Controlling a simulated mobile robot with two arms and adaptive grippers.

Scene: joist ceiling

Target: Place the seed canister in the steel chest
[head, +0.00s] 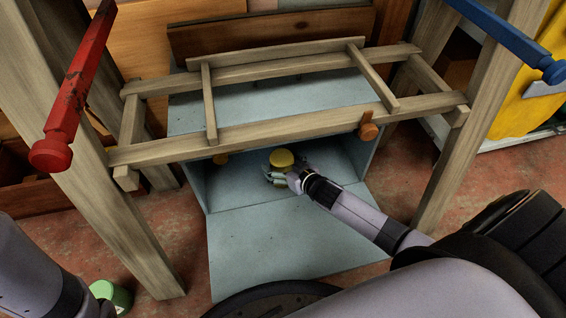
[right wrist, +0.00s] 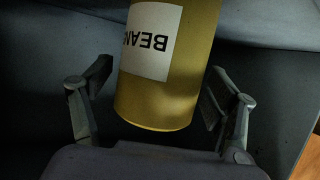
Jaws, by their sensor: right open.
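The seed canister (head: 282,157) is a yellow cylinder inside the steel chest (head: 275,232), a blue-grey box with its front flap lowered onto the floor. In the right wrist view the canister (right wrist: 168,98) shows a white label reading "BEAN", upside down, its last part cut off by the curve. My right gripper (head: 279,178) reaches in over the flap. In the wrist view its fingers (right wrist: 158,90) are open, one on each side of the canister, with visible gaps. My left arm shows at the lower left; its gripper is out of view.
A wooden frame (head: 260,137) crosses above the chest opening, with posts on both sides. A red bar (head: 80,90) and a blue bar (head: 510,40) jut toward me. A green object (head: 110,293) lies at lower left.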

